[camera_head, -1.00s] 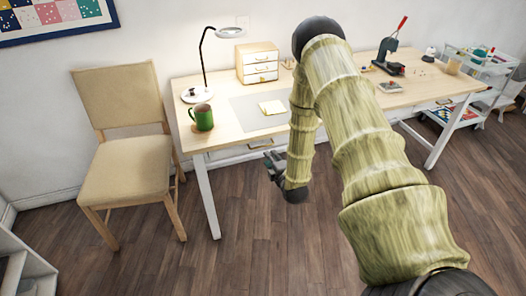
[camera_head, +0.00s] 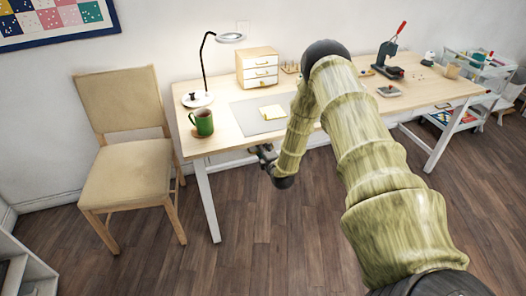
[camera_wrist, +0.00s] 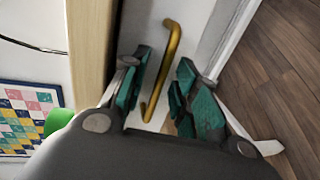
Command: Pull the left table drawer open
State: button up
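The left table drawer's white front (camera_wrist: 140,25) fills the upper middle of the wrist view, under the wooden table edge. Its brass bar handle (camera_wrist: 170,50) stands out from the front. My gripper (camera_wrist: 166,95) is open, with its teal-padded fingers on either side of the handle's lower part in the picture. A gap shows between the handle and the right finger; whether the left finger touches it I cannot tell. In the head view my gripper (camera_head: 260,152) is at the table's front edge, below the paper and mat, and hides the handle.
The table (camera_head: 225,139) holds a green mug (camera_head: 203,121), a lamp (camera_head: 197,98), a small drawer box (camera_head: 258,68) and a press (camera_head: 389,58). A chair (camera_head: 125,170) stands left of it. A white cart (camera_head: 465,90) stands at the right. The floor in front is clear.

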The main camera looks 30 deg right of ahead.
jog(key=shift+w, duration=0.1)
grip_shut()
jog(key=shift+a, duration=0.1)
